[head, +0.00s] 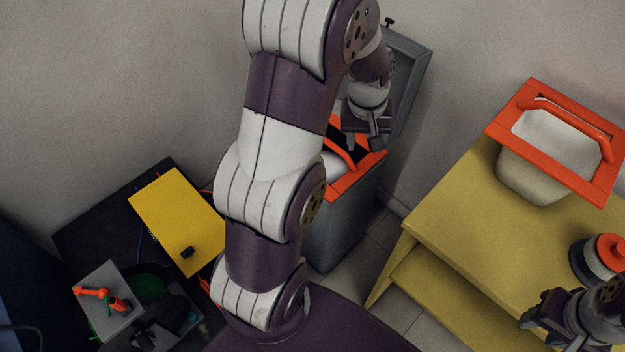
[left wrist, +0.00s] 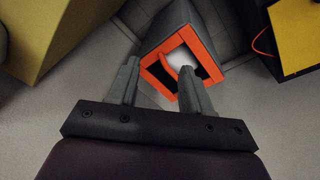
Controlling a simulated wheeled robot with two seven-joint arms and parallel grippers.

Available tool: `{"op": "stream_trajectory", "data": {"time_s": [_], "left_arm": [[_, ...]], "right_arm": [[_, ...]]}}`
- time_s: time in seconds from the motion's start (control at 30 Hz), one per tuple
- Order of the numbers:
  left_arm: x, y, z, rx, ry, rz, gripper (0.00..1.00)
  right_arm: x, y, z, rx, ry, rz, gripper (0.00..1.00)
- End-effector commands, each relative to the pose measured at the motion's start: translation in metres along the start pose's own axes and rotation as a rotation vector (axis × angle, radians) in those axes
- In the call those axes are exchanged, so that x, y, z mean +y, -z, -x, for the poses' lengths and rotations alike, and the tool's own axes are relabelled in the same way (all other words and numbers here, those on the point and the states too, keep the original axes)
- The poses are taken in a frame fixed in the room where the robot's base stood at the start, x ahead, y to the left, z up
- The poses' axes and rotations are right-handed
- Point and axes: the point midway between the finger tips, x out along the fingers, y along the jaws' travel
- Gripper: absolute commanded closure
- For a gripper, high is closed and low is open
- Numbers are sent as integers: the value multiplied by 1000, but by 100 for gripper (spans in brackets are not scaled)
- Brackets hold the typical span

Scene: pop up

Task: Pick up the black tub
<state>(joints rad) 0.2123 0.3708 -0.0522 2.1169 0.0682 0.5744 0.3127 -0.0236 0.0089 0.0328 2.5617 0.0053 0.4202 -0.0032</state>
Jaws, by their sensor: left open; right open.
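A tub with an orange rim and orange handle (head: 350,186) sits in the mouth of an open grey bin (head: 345,222). Black shows inside its rim, beside a rounded white surface, so I take it for the black tub; its body is hidden in the bin. In the left wrist view its orange rim (left wrist: 203,47) shows beyond my fingers. My left gripper (head: 365,145) is open and empty just above the tub's far side; whether it touches the rim I cannot tell. Its fingers also show in the left wrist view (left wrist: 159,68). My right gripper (head: 535,309) is open, low at the right.
The bin's raised lid (head: 409,75) stands close behind my left gripper. A yellow table (head: 455,215) at right bears a pale tub with an orange rim (head: 540,178) and an orange-topped round object (head: 607,250). A dark stand with a yellow panel (head: 180,215) is at left.

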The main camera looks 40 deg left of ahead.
Motion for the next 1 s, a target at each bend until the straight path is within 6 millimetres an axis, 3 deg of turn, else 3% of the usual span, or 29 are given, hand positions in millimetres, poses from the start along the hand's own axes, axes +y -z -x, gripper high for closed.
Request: {"op": "stream_trajectory", "data": {"time_s": [0.03, 0.1, 0.2, 0.3, 0.6, 1.0], "left_arm": [[-20, 40, -66, 2, -4, 182, 51], [-50, 94, -107, 9, -17, 439, 51], [-94, 145, -149, 18, -38, 717, 51], [-121, 169, -170, 21, -51, 868, 51], [-125, 177, -230, 20, -55, 910, 51], [-122, 178, -288, 23, -56, 906, 51]], "right_arm": [[0, -6, -55, -1, 0, 0, 57], [0, -9, -83, -1, 0, 0, 57], [0, -12, -108, 0, 0, 0, 57], [0, -13, -117, 0, 0, 0, 57], [0, -14, -123, 1, 0, 0, 57], [0, -15, -135, 0, 0, 0, 57]]}}
